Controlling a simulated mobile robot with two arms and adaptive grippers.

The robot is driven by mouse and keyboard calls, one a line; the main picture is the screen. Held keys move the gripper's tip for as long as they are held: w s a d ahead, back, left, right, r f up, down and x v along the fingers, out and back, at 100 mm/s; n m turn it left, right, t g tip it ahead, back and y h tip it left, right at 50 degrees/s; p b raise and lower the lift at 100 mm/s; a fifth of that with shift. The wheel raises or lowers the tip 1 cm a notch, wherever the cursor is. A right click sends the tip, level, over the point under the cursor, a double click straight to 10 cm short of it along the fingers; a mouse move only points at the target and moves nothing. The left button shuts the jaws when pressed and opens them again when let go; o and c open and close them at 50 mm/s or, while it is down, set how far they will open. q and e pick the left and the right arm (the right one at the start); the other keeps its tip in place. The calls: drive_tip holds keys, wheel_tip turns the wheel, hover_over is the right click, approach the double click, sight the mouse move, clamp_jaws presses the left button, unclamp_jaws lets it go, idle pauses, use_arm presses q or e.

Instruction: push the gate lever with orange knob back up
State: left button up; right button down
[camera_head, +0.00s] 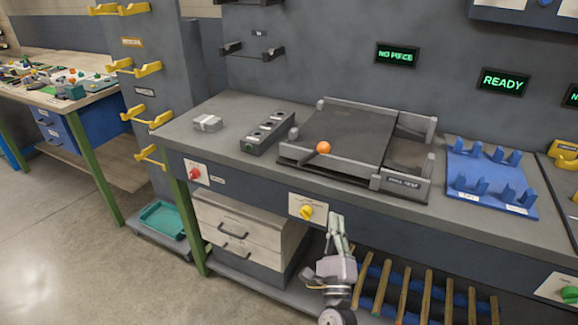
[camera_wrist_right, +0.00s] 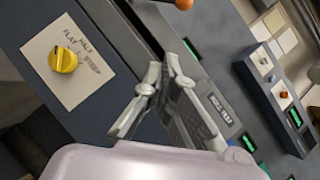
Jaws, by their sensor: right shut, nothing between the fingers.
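The round orange knob (camera_head: 323,147) of the gate lever sits at the front rail of the dark flat bed on the bench. The knob also shows, cut off by the top edge, in the right wrist view (camera_wrist_right: 184,4). My right gripper (camera_head: 338,219) is shut and empty, in front of the bench face, below and slightly right of the knob and apart from it. Its fingers come together in the right wrist view (camera_wrist_right: 164,75). My left gripper is in neither view.
A yellow dial (camera_head: 306,212) on the bench front is just left of my right gripper. A blue pegged tray (camera_head: 490,180) stands right of the bed, a grey button box (camera_head: 266,133) left. Wooden slats (camera_head: 405,287) lie below. A green READY display (camera_head: 503,82) is lit.

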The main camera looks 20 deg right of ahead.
drive_tip(key=shift+m+h, duration=0.5)
drive_tip(key=shift+m, duration=0.2)
drive_tip(key=x, duration=0.3)
drive_tip(key=r+p+x, duration=0.1)
drive_tip(key=x, duration=0.3)
drive_tip(key=p+x, duration=0.1)
drive_tip(key=x, duration=0.2)
drive_tip(key=shift+s+r, duration=0.1)
drive_tip(key=shift+r, duration=0.2)
drive_tip(key=shift+w+a+r+p, duration=0.2)
drive_tip(key=shift+w+r+p, duration=0.35)
drive_tip(key=shift+w+r, duration=0.15)
drive_tip(key=shift+w+a+r+p, duration=0.2)
drive_tip(key=shift+w+r+p, duration=0.35)
drive_tip(key=shift+r, duration=0.2)
